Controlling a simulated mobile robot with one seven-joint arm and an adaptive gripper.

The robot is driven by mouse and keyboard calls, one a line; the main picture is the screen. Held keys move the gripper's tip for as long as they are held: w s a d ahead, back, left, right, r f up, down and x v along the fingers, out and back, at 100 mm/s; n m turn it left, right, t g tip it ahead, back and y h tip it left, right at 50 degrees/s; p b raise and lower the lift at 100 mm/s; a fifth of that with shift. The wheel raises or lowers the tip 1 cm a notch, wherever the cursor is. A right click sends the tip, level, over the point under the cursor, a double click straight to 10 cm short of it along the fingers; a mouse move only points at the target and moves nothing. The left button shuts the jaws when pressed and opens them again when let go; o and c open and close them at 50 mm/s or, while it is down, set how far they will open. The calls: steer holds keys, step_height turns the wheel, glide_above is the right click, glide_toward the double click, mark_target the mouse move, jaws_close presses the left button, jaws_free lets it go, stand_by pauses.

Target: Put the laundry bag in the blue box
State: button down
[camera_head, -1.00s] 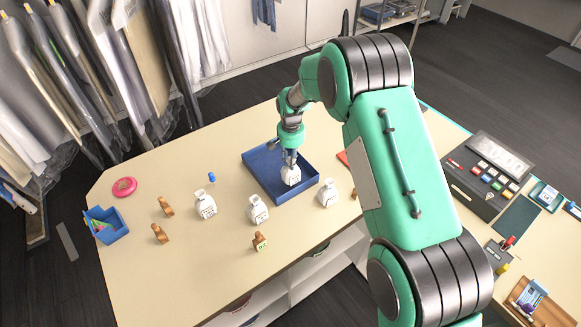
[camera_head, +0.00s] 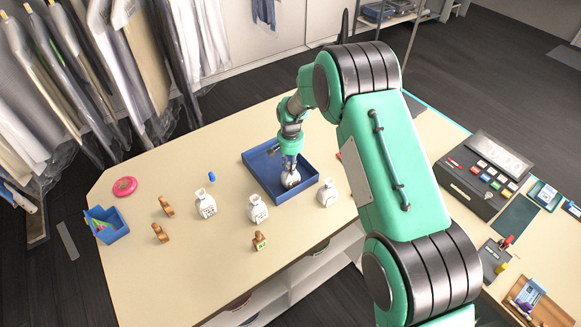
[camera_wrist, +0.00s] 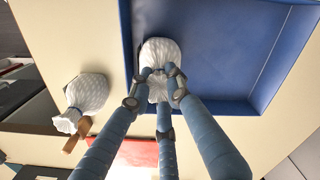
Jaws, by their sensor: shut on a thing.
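The blue box (camera_head: 262,183) is a shallow open tray near the middle of the table. My gripper (camera_head: 290,168) reaches down into it near its front right corner. It is shut on a white laundry bag (camera_head: 291,181), which is inside the box walls. In the wrist view my fingers (camera_wrist: 158,82) close around the neck of the white bag (camera_wrist: 160,52), beside the wall of the blue box. I cannot tell if the bag touches the box floor.
More white bags stand outside the box: one at left (camera_head: 205,204), one in front (camera_head: 257,208), one at right (camera_head: 327,193). Wooden pieces (camera_head: 160,233), a pink disc (camera_head: 124,186) and a small blue bin (camera_head: 107,225) are further left.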

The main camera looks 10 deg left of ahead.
steer(key=shift+f, duration=0.1)
steer(key=c, duration=2.1)
jaws_free()
steer(key=o, duration=0.5)
steer(key=shift+c, duration=0.2)
step_height(320, 180, up, 12)
steer(key=b, duration=0.1)
steer(key=shift+b, duration=0.4)
steer(key=shift+r, duration=0.2)
